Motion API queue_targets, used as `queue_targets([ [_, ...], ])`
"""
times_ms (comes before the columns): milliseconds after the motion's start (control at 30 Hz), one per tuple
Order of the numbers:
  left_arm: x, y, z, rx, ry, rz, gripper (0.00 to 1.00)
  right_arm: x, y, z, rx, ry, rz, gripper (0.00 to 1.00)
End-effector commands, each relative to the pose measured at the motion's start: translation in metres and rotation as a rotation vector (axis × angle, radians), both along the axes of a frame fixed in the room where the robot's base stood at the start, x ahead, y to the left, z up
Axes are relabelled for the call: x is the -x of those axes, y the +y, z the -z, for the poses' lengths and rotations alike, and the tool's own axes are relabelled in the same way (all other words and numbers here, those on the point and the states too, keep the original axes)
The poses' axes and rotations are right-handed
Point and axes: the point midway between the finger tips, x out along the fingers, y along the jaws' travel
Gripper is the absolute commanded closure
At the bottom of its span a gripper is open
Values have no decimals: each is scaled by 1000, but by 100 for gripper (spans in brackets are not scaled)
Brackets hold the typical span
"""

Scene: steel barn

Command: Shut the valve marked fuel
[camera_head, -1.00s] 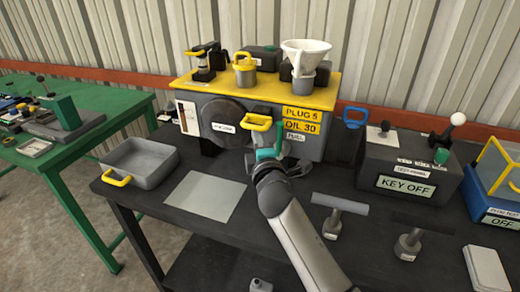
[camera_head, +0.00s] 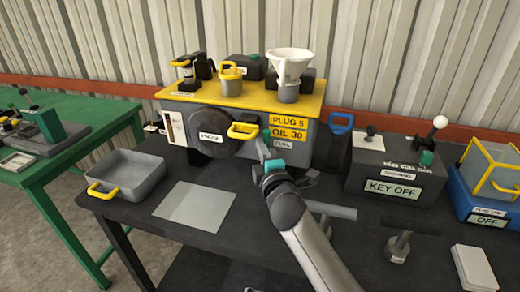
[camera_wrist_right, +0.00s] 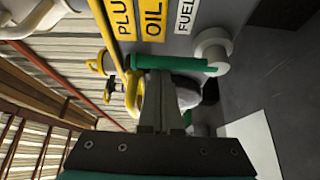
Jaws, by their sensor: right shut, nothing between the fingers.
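The fuel label (camera_head: 281,144) is on the front of the yellow-topped engine box, below the PLUG and OIL labels; it also shows in the right wrist view (camera_wrist_right: 187,15). In that view a green lever (camera_wrist_right: 185,64) runs sideways to a grey round hub (camera_wrist_right: 212,49) just below the label. A small green piece (camera_head: 266,133) shows near the labels in the head view. My right gripper (camera_head: 261,145) is shut and empty in front of the box. Its fingertips (camera_wrist_right: 155,77) are at the lever's edge; I cannot tell whether they touch. My left gripper is not in view.
A yellow handle (camera_head: 244,130) is close beside the right gripper. A grey tray (camera_head: 130,171) and a pale sheet (camera_head: 195,206) lie to the left.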

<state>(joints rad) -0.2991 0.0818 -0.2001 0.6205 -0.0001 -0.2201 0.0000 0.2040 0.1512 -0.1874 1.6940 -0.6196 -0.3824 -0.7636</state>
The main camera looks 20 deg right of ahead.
Motion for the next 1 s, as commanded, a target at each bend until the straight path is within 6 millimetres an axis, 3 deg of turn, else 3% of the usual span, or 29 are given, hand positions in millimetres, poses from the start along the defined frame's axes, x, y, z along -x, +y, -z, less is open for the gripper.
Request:
queue_targets([
  [1000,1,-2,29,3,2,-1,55,13,-19,2,-185,-127,1,100],
])
